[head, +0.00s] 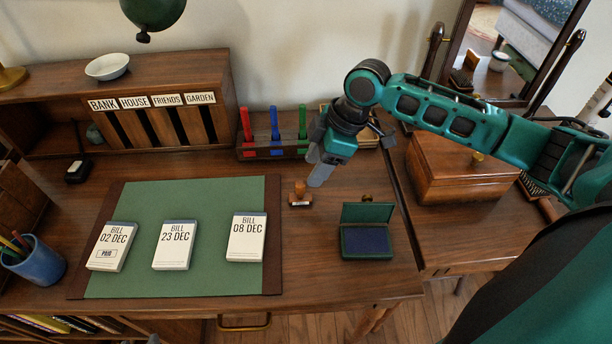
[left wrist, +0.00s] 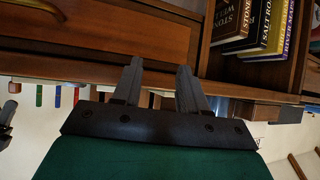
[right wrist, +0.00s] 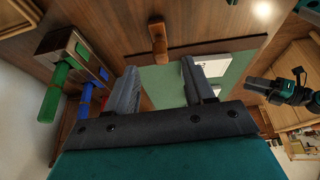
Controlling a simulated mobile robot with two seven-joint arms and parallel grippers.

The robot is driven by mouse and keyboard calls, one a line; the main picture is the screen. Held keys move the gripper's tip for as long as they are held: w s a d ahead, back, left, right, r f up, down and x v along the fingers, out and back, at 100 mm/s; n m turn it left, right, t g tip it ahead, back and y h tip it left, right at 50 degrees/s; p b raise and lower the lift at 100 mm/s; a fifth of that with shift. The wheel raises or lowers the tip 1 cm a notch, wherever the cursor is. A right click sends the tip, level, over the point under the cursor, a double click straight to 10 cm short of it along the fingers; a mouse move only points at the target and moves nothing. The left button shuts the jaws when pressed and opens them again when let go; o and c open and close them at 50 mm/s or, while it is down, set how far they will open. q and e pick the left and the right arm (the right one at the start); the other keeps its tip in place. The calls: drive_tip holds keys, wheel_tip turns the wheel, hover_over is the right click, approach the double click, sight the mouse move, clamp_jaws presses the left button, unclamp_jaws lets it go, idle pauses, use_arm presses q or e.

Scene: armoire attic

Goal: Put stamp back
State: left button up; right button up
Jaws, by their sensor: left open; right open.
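The stamp (head: 300,196), with a wooden handle and block, stands on the desk between the green mat and the ink pad. My right gripper (head: 318,178) is open and empty, above and slightly right of the stamp. In the right wrist view the stamp (right wrist: 157,40) shows beyond the gap between the open fingers (right wrist: 158,66), apart from them. The ink pad (head: 366,240) is a green box with its lid open and a dark blue pad. My left gripper (left wrist: 160,78) is open and empty, facing the wooden drawer front in the left wrist view.
Bills (head: 175,246) lie on the green mat (head: 190,195); the left one is marked PAID. A rack with red, blue and green sticks (head: 274,153) stands behind the stamp. A wooden box (head: 455,172) is at right, a blue pen cup (head: 38,262) at left.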

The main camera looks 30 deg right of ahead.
drive_tip(key=shift+v, duration=1.7)
